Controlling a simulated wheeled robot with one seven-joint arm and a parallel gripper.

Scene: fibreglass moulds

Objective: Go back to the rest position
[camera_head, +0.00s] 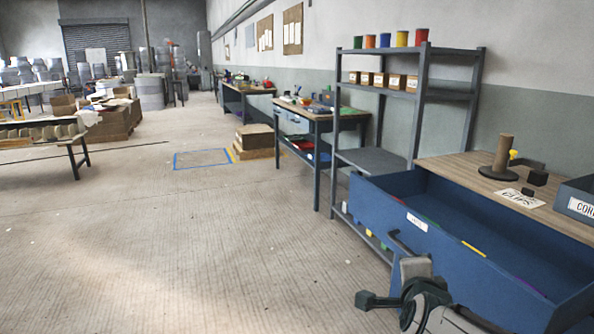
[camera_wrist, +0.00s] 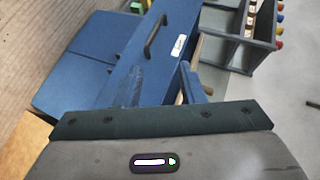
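My gripper (camera_head: 376,300) is low at the bottom right of the head view, in front of the open blue drawer (camera_head: 375,205). It appears apart from the drawer's black handle (camera_head: 399,243), but the depth is hard to judge. In the wrist view, the dark front edge of my gripper fills the bottom. Beyond it are the blue drawer front, its handle (camera_wrist: 155,35) and its white label (camera_wrist: 178,46).
The workbench (camera_head: 450,168) has a brown post on a round base (camera_head: 499,160) and a "CLIPS" label. A grey shelf rack (camera_head: 421,100) bears coloured cups and small boxes. Open concrete floor lies to the left, with a blue-taped rectangle (camera_head: 202,167) and tables beyond.

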